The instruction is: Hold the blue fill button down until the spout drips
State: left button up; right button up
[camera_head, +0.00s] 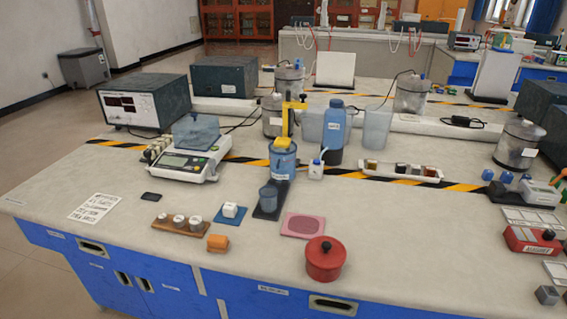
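A blue cylindrical dispenser (283,160) with a yellow top stands near the middle of the bench. A blue-grey cup (268,198) stands in front of it on a dark base (270,213). I cannot make out the spout, a drip or the fill button clearly at this size. A small white block (230,210) sits on a blue square pad (222,219) to the left of the cup. Neither of my grippers shows in the head view.
A wooden holder with white pieces (180,225) and an orange block (218,243) are front left. A scale (185,163) and a tall blue bottle (334,135) stand farther back.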

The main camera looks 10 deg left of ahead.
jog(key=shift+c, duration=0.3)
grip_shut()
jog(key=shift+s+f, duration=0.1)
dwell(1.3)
